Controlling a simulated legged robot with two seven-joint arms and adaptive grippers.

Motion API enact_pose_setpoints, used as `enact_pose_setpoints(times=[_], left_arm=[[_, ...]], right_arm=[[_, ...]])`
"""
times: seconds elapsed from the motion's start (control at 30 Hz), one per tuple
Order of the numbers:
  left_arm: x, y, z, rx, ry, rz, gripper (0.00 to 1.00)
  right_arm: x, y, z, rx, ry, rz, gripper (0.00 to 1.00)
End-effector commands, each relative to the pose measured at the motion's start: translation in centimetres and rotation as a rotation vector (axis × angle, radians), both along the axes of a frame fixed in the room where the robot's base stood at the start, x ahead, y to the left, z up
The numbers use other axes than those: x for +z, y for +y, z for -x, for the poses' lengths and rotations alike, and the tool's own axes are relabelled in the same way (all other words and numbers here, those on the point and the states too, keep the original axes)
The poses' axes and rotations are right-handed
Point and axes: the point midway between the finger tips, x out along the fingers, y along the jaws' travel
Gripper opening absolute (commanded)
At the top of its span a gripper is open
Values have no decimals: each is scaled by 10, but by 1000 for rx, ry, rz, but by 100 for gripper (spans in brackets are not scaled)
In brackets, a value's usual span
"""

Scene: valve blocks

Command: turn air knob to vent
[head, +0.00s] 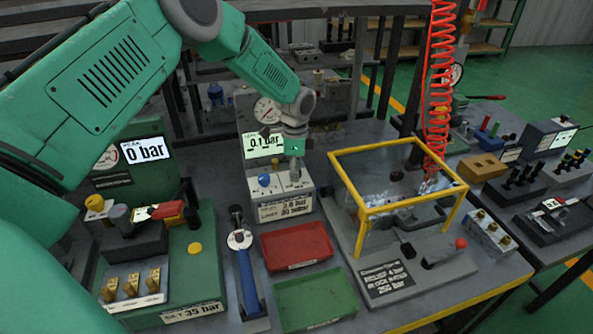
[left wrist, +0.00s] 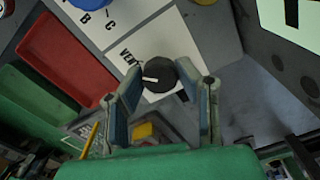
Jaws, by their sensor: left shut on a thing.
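The air knob (left wrist: 160,76) is round and black with a white mark. In the left wrist view it sits on a white plate beside the word VENT, and its mark points to the left of the picture. My left gripper (left wrist: 166,92) has its two fingers on either side of the knob and is shut on it. In the head view, my left gripper (head: 294,172) reaches down onto the air block (head: 285,206), where it hides most of the knob. The block's display (head: 262,145) reads 0.1 bar. My right gripper is not in view.
A blue knob (head: 264,180) is close by on the same block. A red tray (head: 296,246) and a green tray (head: 314,300) lie in front. A yellow-framed guard (head: 398,205) stands to the right. A green block (head: 190,270) showing 0 bar is at left.

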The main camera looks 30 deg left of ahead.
Motion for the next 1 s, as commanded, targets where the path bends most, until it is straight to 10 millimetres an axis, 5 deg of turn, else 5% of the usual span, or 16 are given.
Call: enact_pose_setpoints(times=[0.23,0.27,0.3,0.33,0.73,1.0], left_arm=[[4,3,-4,0,-11,-5,0],[4,3,-4,0,-11,-5,33],[4,3,-4,0,-11,-5,47],[3,3,-3,0,-10,-5,49],[8,1,-2,0,-6,-1,49],[60,1,-3,1,-8,-1,49]], right_arm=[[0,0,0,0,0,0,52],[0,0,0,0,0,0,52],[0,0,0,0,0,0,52],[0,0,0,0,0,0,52],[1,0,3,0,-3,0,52],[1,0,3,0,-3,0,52]])
